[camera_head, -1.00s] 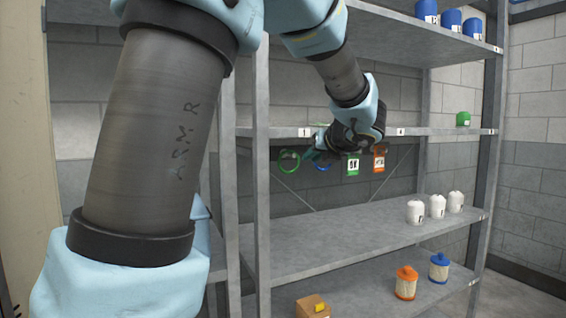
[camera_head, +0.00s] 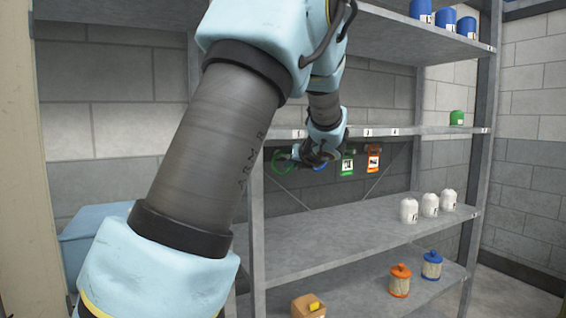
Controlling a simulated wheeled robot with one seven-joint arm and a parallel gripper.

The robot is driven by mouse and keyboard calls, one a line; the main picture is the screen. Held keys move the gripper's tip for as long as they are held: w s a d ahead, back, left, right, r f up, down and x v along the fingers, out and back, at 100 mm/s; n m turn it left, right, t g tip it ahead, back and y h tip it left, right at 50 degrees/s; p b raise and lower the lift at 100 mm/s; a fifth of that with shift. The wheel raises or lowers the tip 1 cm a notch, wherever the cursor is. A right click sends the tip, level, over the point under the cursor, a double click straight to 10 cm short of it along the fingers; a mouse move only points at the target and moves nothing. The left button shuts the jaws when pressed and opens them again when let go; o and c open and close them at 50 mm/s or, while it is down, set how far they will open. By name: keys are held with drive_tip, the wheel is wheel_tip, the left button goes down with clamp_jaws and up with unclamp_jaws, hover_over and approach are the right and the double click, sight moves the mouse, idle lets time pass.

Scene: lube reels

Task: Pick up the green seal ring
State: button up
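The green seal ring (camera_head: 281,161) hangs below the front edge of the middle shelf, near its left end. My gripper (camera_head: 297,160) is just right of the ring, and its dark body covers part of the space between the ring and a blue ring (camera_head: 319,166). The fingers are small and dark here. I cannot tell whether they are open or shut, or whether they touch the green ring.
A metal post (camera_head: 256,240) stands close left of the ring.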

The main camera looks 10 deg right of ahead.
clamp_jaws()
drive_tip(key=shift+w+r+p, duration=0.1)
drive_tip(key=shift+r+p, duration=0.25)
drive_tip(key=shift+p, duration=0.3)
idle(0.5)
